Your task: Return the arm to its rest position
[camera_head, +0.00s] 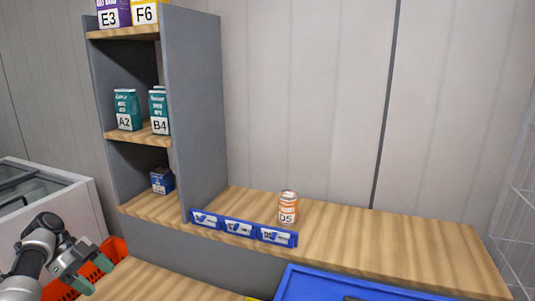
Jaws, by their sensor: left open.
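My left gripper (95,275) shows at the lower left, at the end of my arm that comes in from the left. It has greenish fingers, and they are apart with nothing seen between them. It is in front of an orange tote (117,250), which it partly covers. My right gripper is not in view.
A wooden counter (390,240) carries an orange-white can marked D5 (288,208) and a blue label strip (240,228). A grey shelf (200,100) holds cartons, including A2 (125,110) and B4 (159,112). A blue tray (310,283) is at the bottom.

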